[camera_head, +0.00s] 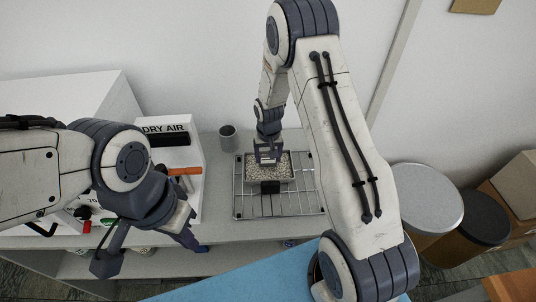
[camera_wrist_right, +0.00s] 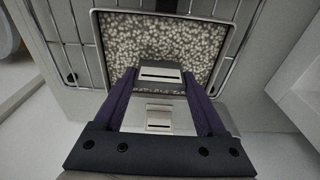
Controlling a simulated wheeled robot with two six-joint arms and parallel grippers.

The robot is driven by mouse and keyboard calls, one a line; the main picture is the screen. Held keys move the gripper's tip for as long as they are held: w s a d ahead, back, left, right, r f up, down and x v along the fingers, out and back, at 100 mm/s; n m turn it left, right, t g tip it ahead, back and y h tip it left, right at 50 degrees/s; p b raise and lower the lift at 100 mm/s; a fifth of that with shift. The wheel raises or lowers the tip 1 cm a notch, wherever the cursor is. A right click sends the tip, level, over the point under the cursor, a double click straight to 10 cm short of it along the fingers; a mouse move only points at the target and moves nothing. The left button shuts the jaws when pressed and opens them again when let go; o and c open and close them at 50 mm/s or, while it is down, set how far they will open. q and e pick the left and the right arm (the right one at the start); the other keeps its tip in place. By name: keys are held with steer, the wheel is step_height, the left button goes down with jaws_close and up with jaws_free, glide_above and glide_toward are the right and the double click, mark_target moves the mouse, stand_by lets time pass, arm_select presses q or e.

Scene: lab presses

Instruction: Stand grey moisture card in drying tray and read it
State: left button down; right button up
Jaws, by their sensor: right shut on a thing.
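My right gripper (camera_head: 268,156) reaches down over a tray of pale speckled granules (camera_head: 289,178). In the right wrist view its fingers (camera_wrist_right: 160,76) are shut on a small dark grey piece with a pale strip, which looks like the grey moisture card (camera_wrist_right: 160,87). The granules (camera_wrist_right: 125,40) show behind and around it. I cannot tell how deep its lower edge goes, and no reading is legible. In the head view the fingers largely hide the card. My left gripper (camera_head: 189,238) hangs at the lower left, away from the tray; its finger gap is unclear.
The tray stands on a wire rack (camera_head: 242,199) on the pale bench. A grey cup (camera_head: 228,137) is behind left. A white "DRY AIR" unit (camera_head: 165,126) with an orange bar (camera_head: 184,171) stands left. Round bins (camera_head: 428,196) and boxes are at right.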

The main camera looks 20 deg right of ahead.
steer(key=shift+f, duration=0.2)
steer(key=o, duration=1.3)
steer(key=shift+c, duration=0.2)
steer(key=shift+r, duration=0.1)
